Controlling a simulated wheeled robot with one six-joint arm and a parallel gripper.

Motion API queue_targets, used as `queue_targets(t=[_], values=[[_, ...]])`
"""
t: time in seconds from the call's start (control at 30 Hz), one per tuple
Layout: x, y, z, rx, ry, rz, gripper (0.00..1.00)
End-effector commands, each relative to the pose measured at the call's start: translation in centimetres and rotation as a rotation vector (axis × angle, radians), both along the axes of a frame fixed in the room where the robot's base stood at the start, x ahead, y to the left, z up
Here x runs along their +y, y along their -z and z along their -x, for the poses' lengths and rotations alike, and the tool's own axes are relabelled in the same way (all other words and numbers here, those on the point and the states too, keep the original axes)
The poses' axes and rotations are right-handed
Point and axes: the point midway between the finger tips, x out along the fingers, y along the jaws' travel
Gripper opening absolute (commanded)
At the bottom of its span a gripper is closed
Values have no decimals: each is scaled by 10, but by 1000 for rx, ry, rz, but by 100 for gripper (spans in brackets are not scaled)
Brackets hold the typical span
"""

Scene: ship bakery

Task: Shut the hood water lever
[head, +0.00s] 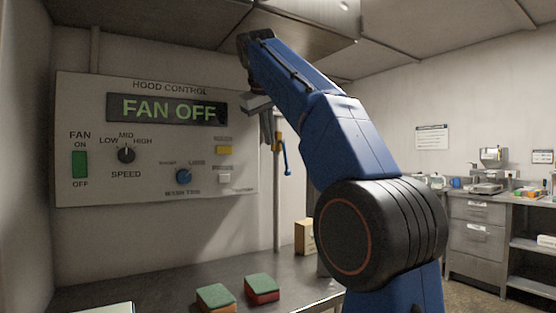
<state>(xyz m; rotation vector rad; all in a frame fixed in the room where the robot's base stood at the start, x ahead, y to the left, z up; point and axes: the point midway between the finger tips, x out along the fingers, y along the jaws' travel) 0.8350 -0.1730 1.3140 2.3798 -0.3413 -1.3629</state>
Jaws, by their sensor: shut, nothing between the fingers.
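A blue lever (286,158) sits on a yellow valve body on the vertical pipe (277,205), right of the control panel. Its handle points mostly downward along the pipe, slightly tilted. I take it to be the hood water lever, but no label on it shows. My gripper (266,140) hangs fingers down just left of the lever in the picture, in front of the panel's right edge. It is shut and empty. Whether it touches the valve or lever cannot be told from this view.
The hood control panel (90,105) on the wall reads FAN OFF. Two green-topped sponges (215,297) (262,284) lie on the metal counter (160,292) below. A cardboard box (304,236) stands behind my arm. Steel drawers and shelves (477,212) stand at the right.

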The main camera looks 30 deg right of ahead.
Motion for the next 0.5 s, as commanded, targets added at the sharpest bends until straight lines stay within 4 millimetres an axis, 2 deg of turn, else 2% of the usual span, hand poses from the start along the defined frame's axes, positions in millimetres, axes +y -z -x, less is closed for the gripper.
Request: queue_targets(t=[0.27, 0.5], values=[[-1, 2, -1, 1, 0, 0, 0], [-11, 22, -13, 4, 2, 0, 0]])
